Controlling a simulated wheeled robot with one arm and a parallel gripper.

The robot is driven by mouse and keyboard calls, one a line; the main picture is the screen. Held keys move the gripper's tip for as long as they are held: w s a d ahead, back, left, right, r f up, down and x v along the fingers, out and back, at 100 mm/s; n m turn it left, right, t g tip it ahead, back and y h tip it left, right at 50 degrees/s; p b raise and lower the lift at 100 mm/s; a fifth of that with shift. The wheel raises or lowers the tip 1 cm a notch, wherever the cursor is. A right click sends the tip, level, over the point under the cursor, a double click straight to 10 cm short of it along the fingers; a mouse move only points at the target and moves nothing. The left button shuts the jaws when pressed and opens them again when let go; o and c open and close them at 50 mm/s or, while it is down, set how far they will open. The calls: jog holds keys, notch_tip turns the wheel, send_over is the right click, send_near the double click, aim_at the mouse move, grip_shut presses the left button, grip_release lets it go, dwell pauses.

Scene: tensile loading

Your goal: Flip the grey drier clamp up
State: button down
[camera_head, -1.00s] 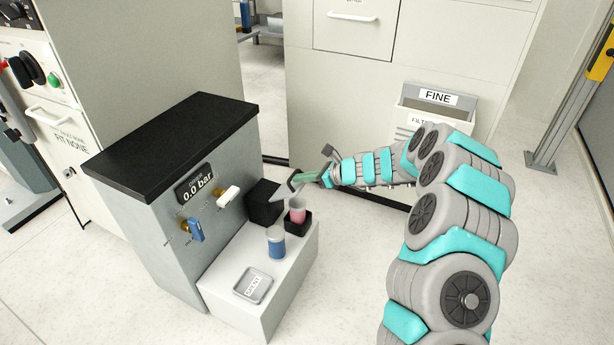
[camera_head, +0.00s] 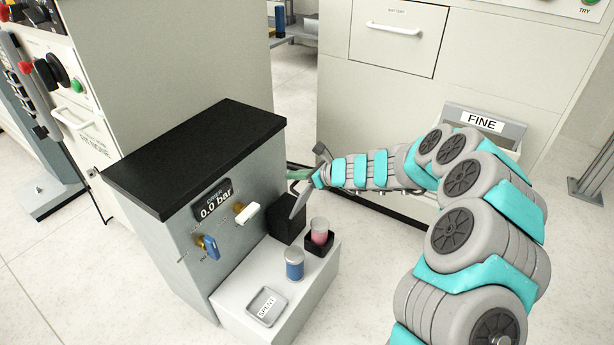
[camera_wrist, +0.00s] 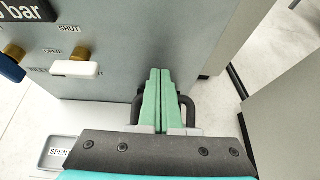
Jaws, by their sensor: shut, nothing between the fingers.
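The cabinet with the black top (camera_head: 200,150) has a white ledge at its front. A black block (camera_head: 286,222) stands on this ledge against the cabinet. A slim grey piece (camera_head: 300,203), which looks like the drier clamp, rises at a slant at the block's right side, just below my gripper. My gripper (camera_head: 297,174) is above and behind the block, close to the cabinet's side. In the wrist view its green fingers (camera_wrist: 163,75) are together with nothing between them. I see no clear clamp in that view. Whether the fingers touch the clamp I cannot tell.
A pink cup (camera_head: 319,233) in a black holder and a blue jar (camera_head: 294,264) stand on the ledge. The SPENT tray (camera_head: 265,306) lies at its front. A white handle (camera_head: 247,212) and a blue handle (camera_head: 210,247) stick out from the cabinet. A FINE bin (camera_head: 484,124) is behind my arm.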

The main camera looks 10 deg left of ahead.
jog(key=shift+w+a+f, duration=0.1)
jog(key=shift+w+a, duration=0.25)
jog(key=shift+a, duration=0.45)
dwell(0.9)
